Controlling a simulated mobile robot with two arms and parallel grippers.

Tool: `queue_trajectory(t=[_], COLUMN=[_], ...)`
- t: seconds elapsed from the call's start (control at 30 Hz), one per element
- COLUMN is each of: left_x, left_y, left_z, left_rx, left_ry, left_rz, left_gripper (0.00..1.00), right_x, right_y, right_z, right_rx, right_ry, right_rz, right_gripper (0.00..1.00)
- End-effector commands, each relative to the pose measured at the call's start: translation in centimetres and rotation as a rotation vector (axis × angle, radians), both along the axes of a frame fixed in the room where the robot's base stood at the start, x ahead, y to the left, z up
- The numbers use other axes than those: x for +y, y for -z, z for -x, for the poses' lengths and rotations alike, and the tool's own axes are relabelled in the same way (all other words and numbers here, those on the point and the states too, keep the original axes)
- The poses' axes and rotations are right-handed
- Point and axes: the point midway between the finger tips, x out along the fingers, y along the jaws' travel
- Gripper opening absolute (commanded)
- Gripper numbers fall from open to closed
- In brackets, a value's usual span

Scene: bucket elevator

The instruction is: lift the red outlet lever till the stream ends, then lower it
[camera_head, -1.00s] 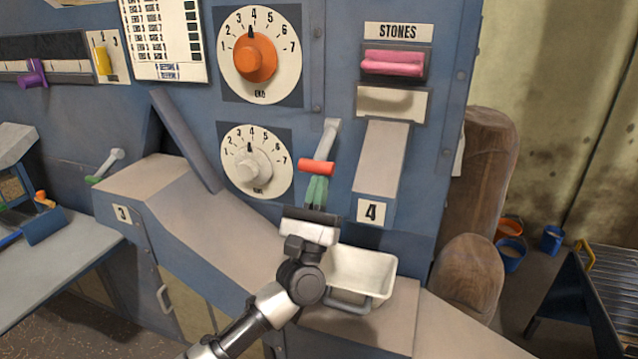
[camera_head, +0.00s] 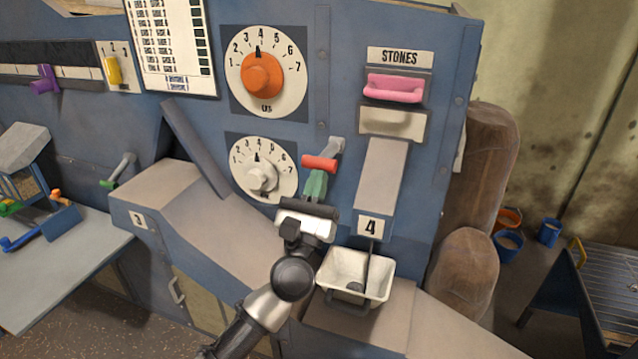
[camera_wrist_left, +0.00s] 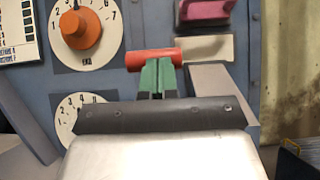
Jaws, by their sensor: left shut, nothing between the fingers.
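The red outlet lever handle (camera_head: 320,163) sits on a grey arm on the blue machine, left of the chute marked 4. My left gripper (camera_head: 317,178) is shut and empty, its green fingertips just under the handle and seemingly touching it from below. In the left wrist view the red handle (camera_wrist_left: 153,59) lies across the tips of the green fingers. A thin dark stream (camera_head: 369,262) falls from under chute 4 (camera_head: 381,175) into a white bin (camera_head: 385,278), where a small dark heap lies. My right gripper is not in view.
A pink handle (camera_head: 394,89) under the STONES label and an orange dial (camera_head: 262,76) are above the lever. A pale dial (camera_head: 260,177) is to its left. A sloping casing (camera_head: 175,200) juts out at left. Wooden rollers (camera_head: 467,275) stand at right.

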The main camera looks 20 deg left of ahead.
Motion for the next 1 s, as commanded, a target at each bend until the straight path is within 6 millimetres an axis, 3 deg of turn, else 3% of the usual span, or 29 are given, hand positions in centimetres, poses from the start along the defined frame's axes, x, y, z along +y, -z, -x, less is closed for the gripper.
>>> queue_trajectory(t=[0.2, 0.5, 1.0], left_x=[0.0, 0.0, 0.0], left_y=[-2.9, -5.3, -6.4], left_z=[0.0, -0.5, -1.0], left_rx=[-0.002, -0.002, -0.001], left_ry=[0.001, 0.000, 0.000], left_rz=[0.004, 0.003, 0.001], left_gripper=[0.00, 0.00, 0.00], right_x=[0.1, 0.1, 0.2], right_y=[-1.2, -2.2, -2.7], right_z=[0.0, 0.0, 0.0], right_rx=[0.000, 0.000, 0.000], right_ry=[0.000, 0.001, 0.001], right_rz=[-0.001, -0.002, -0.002], right_gripper=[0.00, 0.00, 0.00])
